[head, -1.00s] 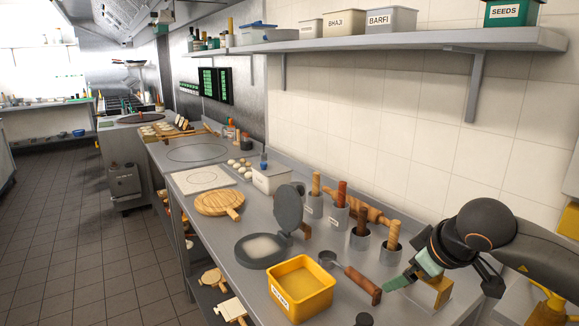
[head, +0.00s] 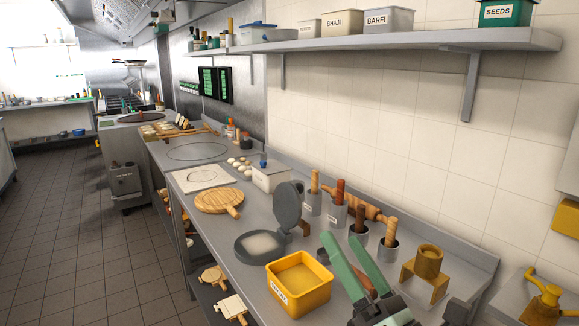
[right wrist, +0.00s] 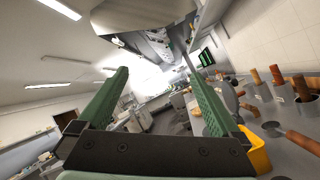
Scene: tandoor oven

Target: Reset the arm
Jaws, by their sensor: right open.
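My right gripper (head: 352,262) shows at the bottom of the head view, its two green fingers spread and pointing up and away over the counter. Nothing is between the fingers. In the right wrist view the same gripper (right wrist: 160,90) is open and empty, with the kitchen and ceiling beyond it. In the head view it stands just right of the yellow bin (head: 300,285) and hides part of the wooden-handled ladle (head: 369,283). My left gripper is not in view.
The steel counter (head: 225,232) holds a dark round press (head: 262,247), a wooden board (head: 219,200), steel cups with wooden tools (head: 388,248) and a brass-coloured stand (head: 427,270). A shelf (head: 400,42) with labelled tubs runs along the wall above. The floor at left is clear.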

